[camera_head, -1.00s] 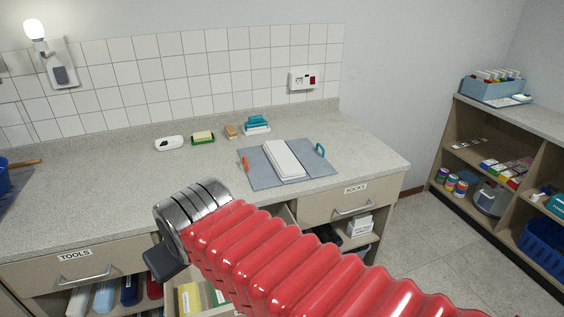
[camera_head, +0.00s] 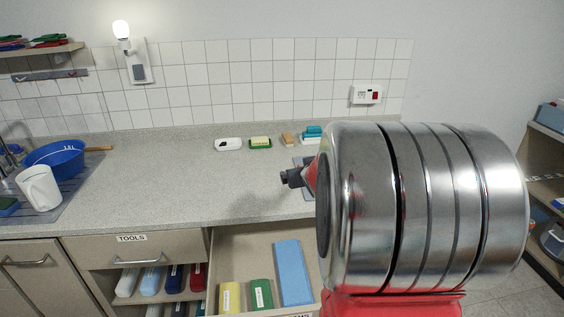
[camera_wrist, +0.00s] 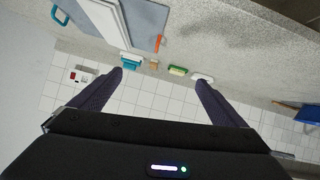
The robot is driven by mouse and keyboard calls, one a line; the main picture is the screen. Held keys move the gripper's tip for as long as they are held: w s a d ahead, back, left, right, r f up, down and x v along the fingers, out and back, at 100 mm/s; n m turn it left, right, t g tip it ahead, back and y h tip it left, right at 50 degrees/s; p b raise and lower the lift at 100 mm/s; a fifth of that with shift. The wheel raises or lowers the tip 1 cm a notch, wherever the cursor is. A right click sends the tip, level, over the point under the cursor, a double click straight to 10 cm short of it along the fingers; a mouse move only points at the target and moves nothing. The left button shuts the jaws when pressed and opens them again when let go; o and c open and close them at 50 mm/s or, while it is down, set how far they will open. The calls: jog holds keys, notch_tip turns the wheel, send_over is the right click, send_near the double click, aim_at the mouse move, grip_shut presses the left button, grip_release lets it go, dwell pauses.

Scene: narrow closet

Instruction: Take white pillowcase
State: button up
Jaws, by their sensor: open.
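A white folded cloth (camera_wrist: 101,20), which looks like the pillowcase, lies on a grey-blue folding board (camera_wrist: 140,24) on the counter, at the upper left of the wrist view. In the head view my arm hides the cloth and leaves only a sliver of the board's left edge (camera_head: 308,161). My gripper (camera_wrist: 159,77) is open and empty, its two dark fingers spread, apart from the cloth. In the head view only a small dark part of the gripper (camera_head: 292,178) shows, left of my arm and above the counter.
An open drawer (camera_head: 225,258) holds yellow, green and blue folded items. Soap-like blocks (camera_head: 261,142) and a white dish (camera_head: 228,144) stand along the back of the counter. A blue basin (camera_head: 55,158) and white jug (camera_head: 39,187) are far left. The middle counter is clear.

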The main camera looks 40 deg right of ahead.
jog(key=s+d+f+t, duration=0.1)
jog(key=d+f, duration=0.2)
jog(key=d, duration=0.3)
jog(key=s+d+f, duration=0.2)
jog(key=d+f, duration=0.1)
jog(key=d, duration=0.2)
jog(key=s+d+f+m+t, duration=0.1)
jog(key=d+f, duration=0.2)
jog(key=d, duration=0.3)
jog(key=shift+s+d+f+t+h, duration=0.3)
jog(key=shift+s+d+h, duration=0.05)
jog(key=shift+s+h, duration=0.05)
jog(key=shift+x, duration=4.3)
jog(key=shift+x, duration=2.65)
jog(key=shift+f, duration=0.15)
